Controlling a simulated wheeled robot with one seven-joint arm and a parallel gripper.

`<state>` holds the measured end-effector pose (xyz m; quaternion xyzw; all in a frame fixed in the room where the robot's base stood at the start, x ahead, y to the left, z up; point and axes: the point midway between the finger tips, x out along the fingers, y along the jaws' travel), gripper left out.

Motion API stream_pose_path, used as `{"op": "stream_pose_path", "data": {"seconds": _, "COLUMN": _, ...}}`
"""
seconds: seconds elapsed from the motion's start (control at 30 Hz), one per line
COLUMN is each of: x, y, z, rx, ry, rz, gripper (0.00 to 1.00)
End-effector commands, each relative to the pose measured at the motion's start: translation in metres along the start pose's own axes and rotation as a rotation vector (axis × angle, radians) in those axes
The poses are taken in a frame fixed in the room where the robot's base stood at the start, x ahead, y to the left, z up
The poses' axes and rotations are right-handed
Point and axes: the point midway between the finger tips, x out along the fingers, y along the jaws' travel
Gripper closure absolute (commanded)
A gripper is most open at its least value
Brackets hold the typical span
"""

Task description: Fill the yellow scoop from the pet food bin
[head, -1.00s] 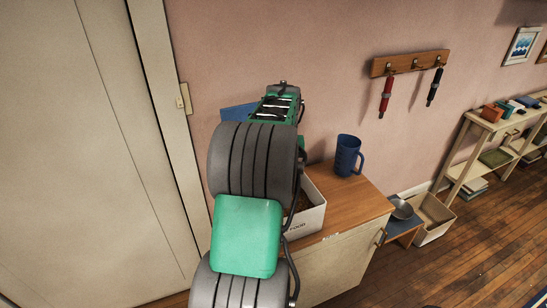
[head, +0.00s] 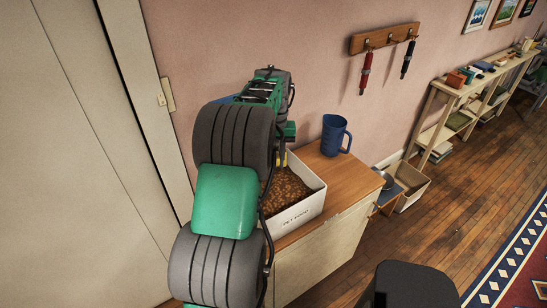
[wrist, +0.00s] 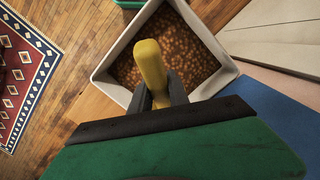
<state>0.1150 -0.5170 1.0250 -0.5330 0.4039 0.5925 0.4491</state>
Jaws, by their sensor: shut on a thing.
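The pet food bin (head: 302,214) is a white open box with a printed front. It stands on the wooden cabinet top and holds brown kibble (head: 287,188). In the wrist view the bin (wrist: 113,90) and kibble (wrist: 192,50) lie beyond my gripper. My gripper (wrist: 163,94) is shut on the yellow scoop (wrist: 150,62), whose handle shows between the dark fingers, over the bin's near side. Only a yellow sliver of the scoop (head: 282,158) shows in the head view, behind my arm. The scoop's bowl is hidden, so I cannot tell whether it touches kibble.
A blue mug (head: 333,136) stands right of the bin on the cabinet top (head: 345,171). A rack (head: 385,39) with red and black hanging items is on the wall above. Low shelves (head: 440,118) stand farther right.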

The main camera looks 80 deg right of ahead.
Motion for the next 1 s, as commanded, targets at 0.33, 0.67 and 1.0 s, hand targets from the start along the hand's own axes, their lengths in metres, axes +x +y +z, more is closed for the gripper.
{"op": "stream_pose_path", "data": {"seconds": 0.33, "x": 0.046, "y": 0.000, "z": -0.005, "rx": 0.000, "ry": 0.001, "rz": 0.000, "gripper": 1.00}}
{"op": "stream_pose_path", "data": {"seconds": 0.67, "x": 0.082, "y": 0.000, "z": -0.009, "rx": 0.001, "ry": 0.002, "rz": 0.000, "gripper": 1.00}}
{"op": "stream_pose_path", "data": {"seconds": 1.0, "x": 0.121, "y": 0.000, "z": -0.013, "rx": 0.001, "ry": 0.000, "rz": 0.000, "gripper": 1.00}}
